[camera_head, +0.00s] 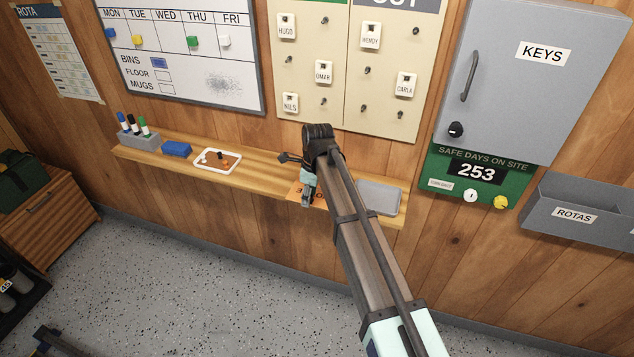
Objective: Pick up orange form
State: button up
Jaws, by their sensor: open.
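The orange form (294,193) lies on the wooden wall shelf, right of its middle. Only its left part and a small strip show; my arm and gripper hide the rest. My gripper (297,180) is over the form and the shelf, with its fingers reaching to the left and downward. The jaws are open, and I see nothing between them. I cannot tell whether a finger touches the form.
The shelf (258,176) also holds a pen holder (139,137), a blue block (177,149), a white tray (218,160) with small items and a grey tray (381,197). The tag board (340,95) hangs above. A grey key cabinet (533,85) juts out at right.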

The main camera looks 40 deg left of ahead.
grip_shut()
jog(key=shift+s, duration=0.1)
dwell(0.4)
